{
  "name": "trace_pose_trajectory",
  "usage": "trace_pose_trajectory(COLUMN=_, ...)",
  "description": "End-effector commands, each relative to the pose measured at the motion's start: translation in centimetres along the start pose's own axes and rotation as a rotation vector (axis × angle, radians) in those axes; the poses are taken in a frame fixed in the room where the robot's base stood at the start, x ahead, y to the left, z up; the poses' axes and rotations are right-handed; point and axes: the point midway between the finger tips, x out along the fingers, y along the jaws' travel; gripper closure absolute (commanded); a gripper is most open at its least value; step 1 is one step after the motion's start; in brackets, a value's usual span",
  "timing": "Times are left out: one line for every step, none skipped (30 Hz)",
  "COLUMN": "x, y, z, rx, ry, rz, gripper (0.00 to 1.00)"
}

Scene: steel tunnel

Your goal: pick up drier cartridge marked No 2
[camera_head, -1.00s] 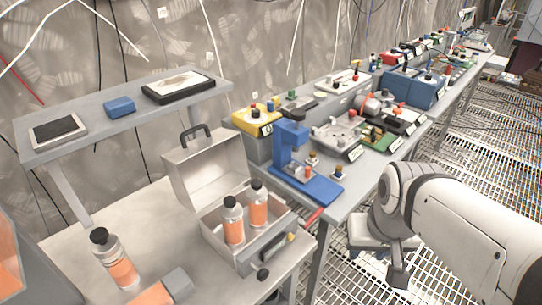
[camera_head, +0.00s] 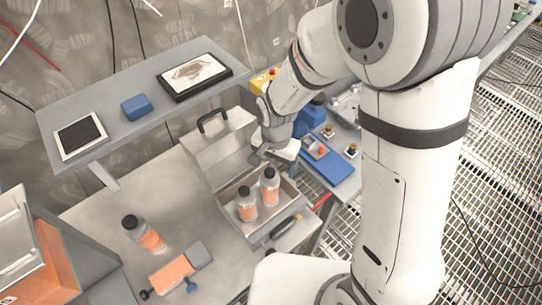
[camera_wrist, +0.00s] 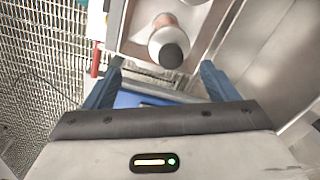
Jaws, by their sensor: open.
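Two grey bottle-like cartridges with orange bands and black caps stand upright in the open metal case (camera_head: 238,222): a left one (camera_head: 247,205) and a right one (camera_head: 269,188). A third such cartridge (camera_head: 147,235) is on the bench to the left. No number is readable on any of them. My gripper (camera_head: 262,158) is above the back of the case, near its raised lid, apart from the cartridges. In the wrist view my open, empty gripper (camera_wrist: 161,66) has a black-capped cartridge (camera_wrist: 168,45) ahead between its blue fingers; which one, I cannot tell.
The raised lid (camera_head: 215,150) stands close beside my gripper. A blue stand (camera_head: 325,165) is on the bench to the right. A shelf (camera_head: 60,120) holds a blue box (camera_head: 136,107) and framed panels. An orange-and-grey tool (camera_head: 172,274) lies at the front.

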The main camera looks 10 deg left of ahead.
Motion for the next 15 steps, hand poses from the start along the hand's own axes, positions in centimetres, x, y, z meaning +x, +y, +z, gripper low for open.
trace_pose_trajectory(x=-0.1, y=-0.6, z=0.4, rx=0.003, ry=-0.005, rz=0.006, gripper=0.20)
trace_pose_trajectory(x=0.1, y=-0.8, z=0.6, rx=0.009, ry=-0.007, rz=0.008, gripper=0.20)
trace_pose_trajectory(x=0.4, y=-1.0, z=0.7, rx=0.014, ry=-0.008, rz=0.009, gripper=0.20)
trace_pose_trajectory(x=0.7, y=-1.1, z=0.8, rx=0.015, ry=-0.008, rz=0.010, gripper=0.20)
trace_pose_trajectory(x=1.0, y=-1.2, z=0.9, rx=0.017, ry=-0.008, rz=0.010, gripper=0.20)
trace_pose_trajectory(x=1.6, y=-1.3, z=0.9, rx=0.018, ry=-0.009, rz=0.011, gripper=0.20)
trace_pose_trajectory(x=2.0, y=-1.3, z=1.0, rx=0.018, ry=-0.009, rz=0.011, gripper=0.20)
trace_pose_trajectory(x=2.4, y=-1.3, z=1.0, rx=0.017, ry=-0.008, rz=0.010, gripper=0.20)
trace_pose_trajectory(x=2.9, y=-1.3, z=1.0, rx=0.016, ry=-0.008, rz=0.010, gripper=0.20)
trace_pose_trajectory(x=3.1, y=-1.3, z=1.1, rx=0.015, ry=-0.008, rz=0.010, gripper=0.20)
trace_pose_trajectory(x=3.4, y=-1.3, z=1.1, rx=0.014, ry=-0.008, rz=0.010, gripper=0.20)
trace_pose_trajectory(x=3.6, y=-1.4, z=1.1, rx=0.013, ry=-0.008, rz=0.010, gripper=0.20)
trace_pose_trajectory(x=3.8, y=-1.4, z=1.1, rx=0.012, ry=-0.008, rz=0.010, gripper=0.20)
trace_pose_trajectory(x=3.9, y=-1.4, z=1.2, rx=0.011, ry=-0.008, rz=0.010, gripper=0.20)
trace_pose_trajectory(x=4.3, y=-1.4, z=1.2, rx=0.010, ry=-0.008, rz=0.010, gripper=0.20)
